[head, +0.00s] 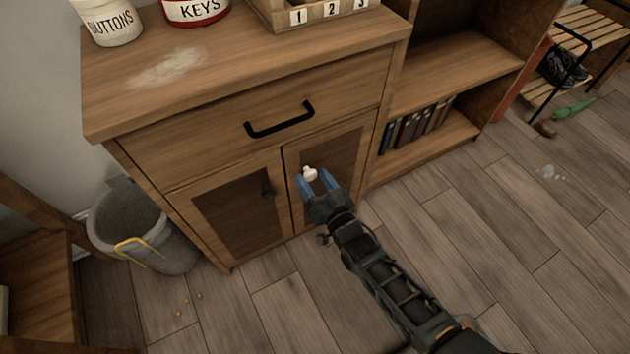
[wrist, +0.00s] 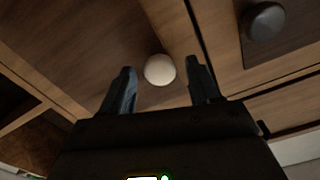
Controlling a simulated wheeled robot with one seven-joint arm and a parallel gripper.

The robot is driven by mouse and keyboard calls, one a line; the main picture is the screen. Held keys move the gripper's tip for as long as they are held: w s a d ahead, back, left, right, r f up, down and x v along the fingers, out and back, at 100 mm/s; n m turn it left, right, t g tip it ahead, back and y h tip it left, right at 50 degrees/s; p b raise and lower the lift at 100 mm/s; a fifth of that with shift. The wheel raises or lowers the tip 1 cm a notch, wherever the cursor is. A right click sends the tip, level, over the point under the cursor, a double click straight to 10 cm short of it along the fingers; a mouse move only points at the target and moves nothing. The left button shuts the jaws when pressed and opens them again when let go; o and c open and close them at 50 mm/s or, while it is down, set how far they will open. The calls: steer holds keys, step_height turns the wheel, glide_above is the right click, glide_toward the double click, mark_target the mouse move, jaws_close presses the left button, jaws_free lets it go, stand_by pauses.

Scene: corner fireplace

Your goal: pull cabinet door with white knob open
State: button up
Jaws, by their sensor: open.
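The white knob (head: 310,173) is on the right-hand cabinet door (head: 340,160), near its upper left edge. The door looks shut. My gripper (head: 314,179) is open at the knob, with one blue finger on each side of it.
The left door (head: 238,215) has a dark knob (head: 268,190). A drawer with a black handle (head: 280,120) is above both doors. A grey bin (head: 145,230) stands at the cabinet's left. Open shelves with books (head: 415,125) are at its right. The floor in front is mostly clear.

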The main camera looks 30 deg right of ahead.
steer(key=shift+c, duration=0.3)
jaws_close()
stand_by(0.3)
